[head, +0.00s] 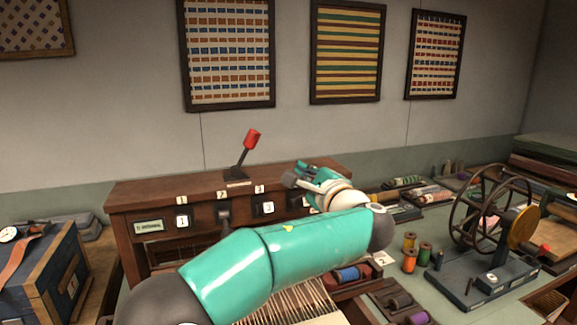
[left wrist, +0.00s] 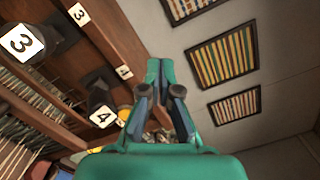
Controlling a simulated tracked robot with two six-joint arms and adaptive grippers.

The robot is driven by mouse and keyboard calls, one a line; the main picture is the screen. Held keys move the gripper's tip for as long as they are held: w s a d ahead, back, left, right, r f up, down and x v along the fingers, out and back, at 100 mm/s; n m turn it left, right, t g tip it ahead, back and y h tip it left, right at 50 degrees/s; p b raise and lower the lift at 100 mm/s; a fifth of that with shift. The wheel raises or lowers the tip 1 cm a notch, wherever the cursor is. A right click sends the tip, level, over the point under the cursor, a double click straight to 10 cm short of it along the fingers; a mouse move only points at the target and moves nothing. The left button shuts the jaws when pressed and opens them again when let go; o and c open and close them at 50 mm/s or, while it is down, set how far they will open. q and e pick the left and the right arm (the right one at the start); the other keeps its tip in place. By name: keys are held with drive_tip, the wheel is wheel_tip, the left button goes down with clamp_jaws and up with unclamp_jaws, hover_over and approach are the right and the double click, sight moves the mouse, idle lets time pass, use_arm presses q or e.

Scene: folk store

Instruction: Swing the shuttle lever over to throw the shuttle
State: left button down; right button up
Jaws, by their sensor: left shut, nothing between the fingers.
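The shuttle lever (head: 242,158) stands on top of the wooden loom cabinet (head: 130,192) in the head view. It has a dark shaft and a red knob (head: 252,139), and it tilts to the right. My left gripper (head: 291,178) is to the right of the lever and lower in the picture, apart from it, above the right part of the cabinet. In the left wrist view my left gripper (left wrist: 161,72) has its fingers together with nothing between them. The lever does not show in that view. My right gripper is in neither view.
Numbered tags and dark knobs line the cabinet front; my left arm hides part of it. A spinning wheel (head: 490,210) and thread spools (head: 410,260) are on the right. A blue box (head: 40,275) is at the left. The space around the red knob is clear.

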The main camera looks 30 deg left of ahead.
sight(245, 153)
use_arm(q)
drive_tip(key=shift+g, duration=0.3)
drive_tip(key=p+x, duration=0.1)
drive_tip(key=x, duration=0.2)
drive_tip(key=s+p+x, duration=0.1)
drive_tip(key=p+x, duration=0.1)
drive_tip(key=x, duration=0.1)
drive_tip(key=a+r+p+x, duration=0.1)
drive_tip(key=x, duration=0.3)
drive_tip(key=shift+s, duration=0.15)
drive_tip(key=s+a+r, duration=0.1)
drive_tip(key=s+a+r+p, duration=0.1)
drive_tip(key=shift+s+a+y, duration=0.1)
drive_tip(key=shift+s+y, duration=0.2)
drive_tip(key=shift+w+a+f, duration=0.1)
drive_tip(key=shift+f, duration=0.05)
